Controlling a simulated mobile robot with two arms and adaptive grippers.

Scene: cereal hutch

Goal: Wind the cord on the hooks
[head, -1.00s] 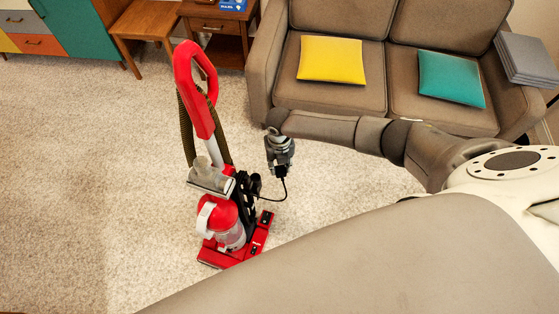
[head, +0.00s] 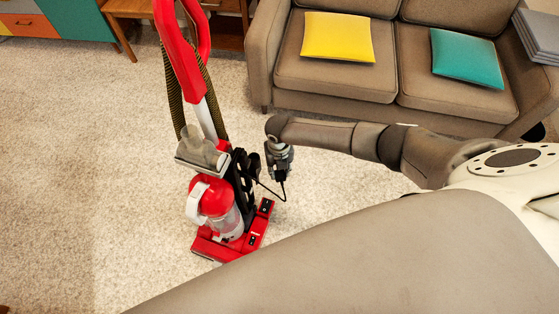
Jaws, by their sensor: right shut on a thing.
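A red upright vacuum cleaner (head: 212,207) stands on the carpet, its red handle (head: 181,62) leaning up and left. Black hook-like parts (head: 254,164) stick out from the right side of its black back. The thin black cord (head: 275,193) runs from near these parts, sags, and rises to my right gripper. My right gripper (head: 281,178) is to the right of the vacuum, apart from it, pointing down and shut on the dark cord end. The fingertips are small and the exact grip is hard to see. My left gripper is not in view.
A grey-brown sofa (head: 331,82) with a yellow cushion (head: 337,37) and a teal cushion (head: 466,58) stands behind my right arm. A wooden table and a coloured cabinet (head: 77,20) stand at the back left. Carpet (head: 90,150) left of the vacuum is clear.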

